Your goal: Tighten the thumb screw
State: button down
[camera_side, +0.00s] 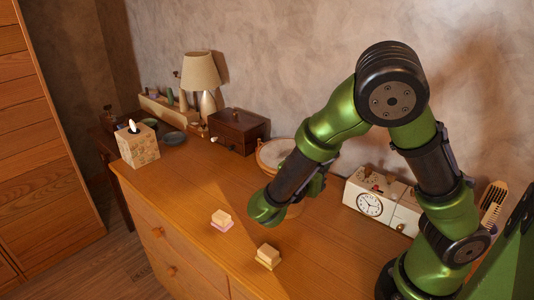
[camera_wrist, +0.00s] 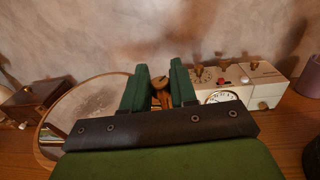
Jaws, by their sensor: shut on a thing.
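In the wrist view my gripper (camera_wrist: 158,68) has its two green fingers on either side of a small wooden thumb screw (camera_wrist: 160,84) with a dark spot at its top. The fingers are shut on it. The thumb screw is at the right edge of a round mirror (camera_wrist: 85,110) with a wooden rim. In the side view the mirror (camera_side: 275,154) stands near the wall, partly behind my arm. My fingers and the thumb screw are hidden there by my wrist.
A white clock unit (camera_side: 370,203) stands just right of the mirror. A dark wooden drawer box (camera_side: 238,131), a lamp (camera_side: 200,75) and a tissue box (camera_side: 138,145) stand left. Two small blocks (camera_side: 222,218) (camera_side: 268,254) lie near the front. The cabinet top between is clear.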

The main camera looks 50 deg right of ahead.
jog(key=shift+m+g+y, duration=0.2)
jog(key=shift+m+g, duration=0.9)
jog(key=shift+g, duration=0.6)
jog(key=shift+m+g+y, duration=0.2)
jog(key=shift+m+g, duration=0.9)
jog(key=shift+g, duration=0.9)
jog(key=c, duration=1)
grip_release()
jog(key=shift+c, duration=0.2)
jog(key=v, duration=1.7)
jog(key=shift+r, duration=0.2)
